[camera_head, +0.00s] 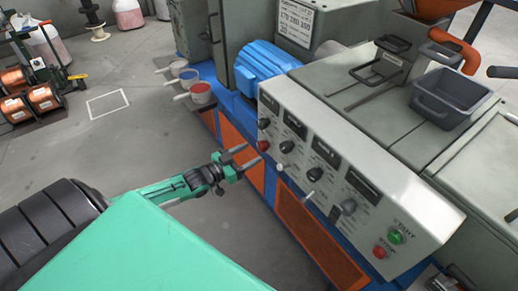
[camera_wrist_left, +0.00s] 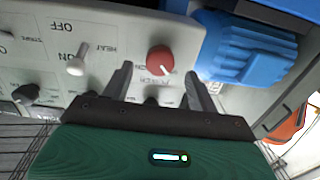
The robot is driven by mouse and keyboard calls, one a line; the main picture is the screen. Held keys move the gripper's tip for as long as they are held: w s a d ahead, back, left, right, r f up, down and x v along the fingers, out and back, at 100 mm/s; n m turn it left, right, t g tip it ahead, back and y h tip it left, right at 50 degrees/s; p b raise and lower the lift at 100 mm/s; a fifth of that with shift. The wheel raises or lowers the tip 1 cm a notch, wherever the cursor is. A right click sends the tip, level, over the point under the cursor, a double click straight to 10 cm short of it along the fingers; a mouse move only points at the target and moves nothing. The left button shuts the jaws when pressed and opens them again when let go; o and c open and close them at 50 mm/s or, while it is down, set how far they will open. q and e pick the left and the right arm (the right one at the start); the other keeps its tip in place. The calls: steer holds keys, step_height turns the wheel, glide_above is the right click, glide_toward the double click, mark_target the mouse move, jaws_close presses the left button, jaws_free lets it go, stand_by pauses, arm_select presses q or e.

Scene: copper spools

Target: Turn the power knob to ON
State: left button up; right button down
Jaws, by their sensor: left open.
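The control panel (camera_head: 350,180) is a white sloped face with several knobs, switches and displays. The red round knob (camera_head: 262,146) sits at its left end. In the left wrist view the red knob (camera_wrist_left: 160,58) is large, with a white mark at its lower edge and an upside-down POWER label beneath it. My left gripper (camera_head: 246,156) is open and empty, its fingers just left of the knob. In the left wrist view my left gripper (camera_wrist_left: 158,74) has one finger on each side below the knob, not visibly touching it. My right gripper is out of view.
A white toggle switch (camera_wrist_left: 77,58) is beside the red knob. A blue motor (camera_head: 262,68) stands behind the panel. Green START (camera_head: 396,237) and red STOP (camera_head: 380,252) buttons are at the panel's right end.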

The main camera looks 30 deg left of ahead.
mark_target(259, 149)
arm_select(q)
steer(key=shift+x, duration=2.4)
steer(key=c, duration=1)
